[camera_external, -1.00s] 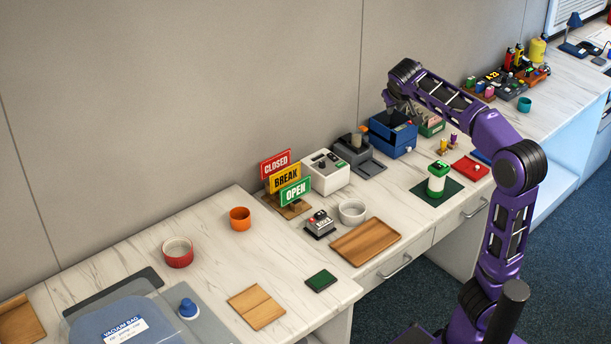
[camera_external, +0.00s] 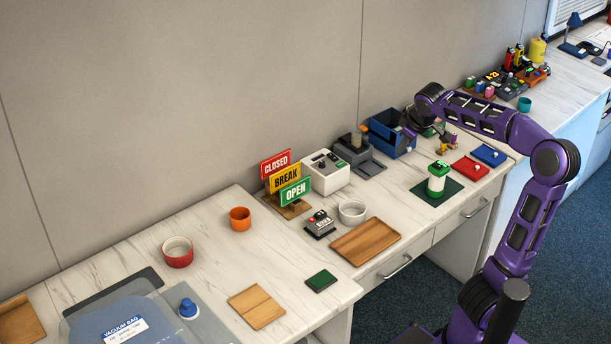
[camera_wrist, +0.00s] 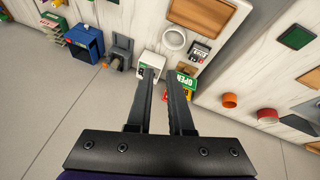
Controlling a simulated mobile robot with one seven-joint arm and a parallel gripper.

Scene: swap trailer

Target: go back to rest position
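My gripper (camera_external: 407,133) hangs at the end of the purple arm in the external view, in front of the blue box (camera_external: 385,138). It is small there and its fingers are hard to make out. In the wrist view my gripper (camera_wrist: 160,80) shows two dark fingers standing apart, with only background visible between them. It holds nothing. The arm is raised over the right part of the bench and bends back to its base at the lower right.
A green-and-white cylinder (camera_external: 437,180) stands on a dark green mat. A red tray (camera_external: 469,167) and a blue tray (camera_external: 488,155) lie to its right. The white device (camera_external: 325,173), sign stand (camera_external: 286,180) and white bowl (camera_external: 352,212) are further left. Open floor lies in front.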

